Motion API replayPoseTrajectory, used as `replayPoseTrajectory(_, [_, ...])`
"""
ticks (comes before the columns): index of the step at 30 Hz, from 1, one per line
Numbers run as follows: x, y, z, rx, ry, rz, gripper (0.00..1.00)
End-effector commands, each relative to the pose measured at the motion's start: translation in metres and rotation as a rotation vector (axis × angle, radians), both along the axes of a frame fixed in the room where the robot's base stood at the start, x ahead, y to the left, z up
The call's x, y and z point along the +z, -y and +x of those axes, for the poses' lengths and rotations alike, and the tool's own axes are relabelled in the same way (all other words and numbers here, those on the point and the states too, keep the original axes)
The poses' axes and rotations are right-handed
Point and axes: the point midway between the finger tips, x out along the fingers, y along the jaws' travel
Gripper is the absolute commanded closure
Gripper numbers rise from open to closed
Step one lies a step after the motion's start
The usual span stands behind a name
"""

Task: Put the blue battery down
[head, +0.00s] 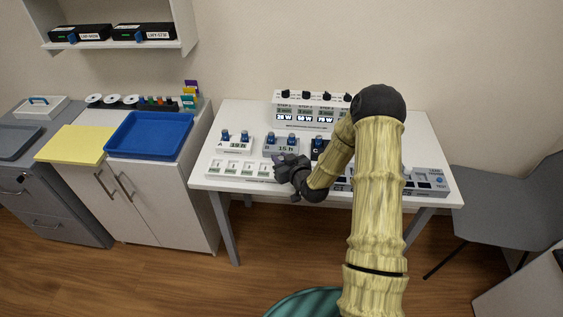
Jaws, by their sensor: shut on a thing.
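My gripper (281,169) is a small dark shape over the front middle of the white table (415,135). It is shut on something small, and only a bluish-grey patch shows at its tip. I take this to be the blue battery, but the dark fingers hide most of it. Several blue-topped cells stand in holders behind the gripper. One pair is in the white holder A (235,146) reading 19 h, and another is in the grey holder B (285,149) reading 15 h. A dark holder C (318,150) is partly hidden by my arm.
A white slotted tray (238,169) lies at the table's front left. A grey compartment tray (428,181) is at the right. A display unit (305,109) stands at the back. A blue tray (150,133) rests on the left cabinet. A grey chair (510,190) stands at the right.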

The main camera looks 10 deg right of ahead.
Motion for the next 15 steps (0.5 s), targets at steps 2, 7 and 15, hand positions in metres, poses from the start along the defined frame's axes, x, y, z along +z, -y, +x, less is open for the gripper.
replayPoseTrajectory(2, [0.010,0.000,0.000,-0.001,0.003,0.000,1.00])
replayPoseTrajectory(7, [0.038,0.000,0.000,-0.001,0.005,-0.002,1.00])
replayPoseTrajectory(15, [0.080,0.000,0.000,0.000,0.004,-0.002,1.00])
